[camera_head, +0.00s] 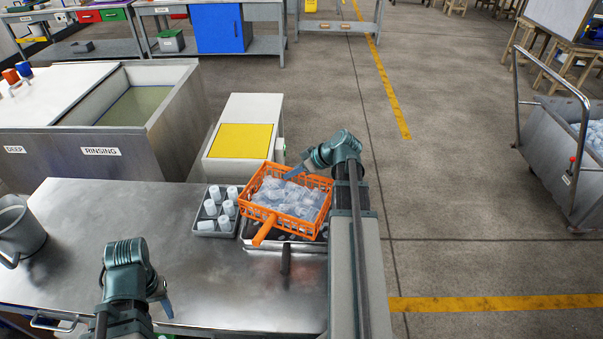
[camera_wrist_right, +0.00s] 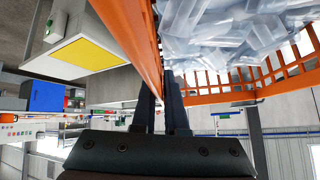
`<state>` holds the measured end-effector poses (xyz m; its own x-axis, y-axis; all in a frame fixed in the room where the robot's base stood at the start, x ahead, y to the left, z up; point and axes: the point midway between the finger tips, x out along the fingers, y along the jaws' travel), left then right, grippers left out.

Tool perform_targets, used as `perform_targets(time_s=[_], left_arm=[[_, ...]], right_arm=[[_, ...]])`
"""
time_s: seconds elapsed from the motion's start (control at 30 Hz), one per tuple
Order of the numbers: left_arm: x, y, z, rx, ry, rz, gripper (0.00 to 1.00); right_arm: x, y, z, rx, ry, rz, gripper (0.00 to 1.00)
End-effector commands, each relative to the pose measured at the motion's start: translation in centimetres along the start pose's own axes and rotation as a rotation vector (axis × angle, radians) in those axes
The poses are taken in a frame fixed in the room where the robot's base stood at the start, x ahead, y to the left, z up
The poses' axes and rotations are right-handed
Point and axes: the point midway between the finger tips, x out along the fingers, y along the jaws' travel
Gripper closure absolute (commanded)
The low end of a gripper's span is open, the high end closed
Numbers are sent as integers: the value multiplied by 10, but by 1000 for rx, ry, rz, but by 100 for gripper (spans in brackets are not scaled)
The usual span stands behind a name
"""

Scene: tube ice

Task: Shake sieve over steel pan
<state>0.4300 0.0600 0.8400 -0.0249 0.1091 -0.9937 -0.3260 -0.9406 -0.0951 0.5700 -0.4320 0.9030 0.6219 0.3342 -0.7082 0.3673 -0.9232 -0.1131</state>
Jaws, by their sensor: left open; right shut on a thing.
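The orange sieve (camera_head: 262,213), a slatted basket with a stub handle, is full of clear tube ice (camera_head: 293,196). It is above the dark-edged steel pan (camera_head: 262,247) on the bench, slightly tilted in the head view. Whether it touches the pan is hard to tell. My right gripper (camera_head: 297,172) is shut on the sieve's far rim; the right wrist view shows its fingers (camera_wrist_right: 172,105) at the orange wall beside the ice (camera_wrist_right: 235,35). My left gripper (camera_head: 165,298) is open and empty above the bench's near part, apart from the sieve.
A grey tray (camera_head: 214,233) of white cups stands just left of the pan on the steel bench (camera_head: 115,215). A grey pitcher (camera_head: 18,228) stands at the far left. A rinsing basin (camera_head: 160,95) and a yellow-topped white unit (camera_head: 243,138) lie behind. The bench's middle is clear.

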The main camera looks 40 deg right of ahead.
Motion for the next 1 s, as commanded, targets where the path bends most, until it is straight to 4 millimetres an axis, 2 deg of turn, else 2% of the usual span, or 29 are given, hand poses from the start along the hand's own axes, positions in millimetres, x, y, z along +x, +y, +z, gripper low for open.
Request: perform_targets(time_s=[0.4, 0.67, 0.9, 1.0], left_arm=[[0, 0, 0, 0, 0, 0, 50], [-19, -2, 1, 0, 0, 0, 50], [-42, -4, 2, 0, 0, 0, 50], [-46, -4, 3, 0, 0, 0, 50]], right_arm=[[26, -20, -24, 1, 2, -2, 100], [1, -13, -27, 3, 3, 0, 100], [-29, -5, -31, 3, 2, 1, 100], [-36, -3, -30, 3, 2, 0, 100]])
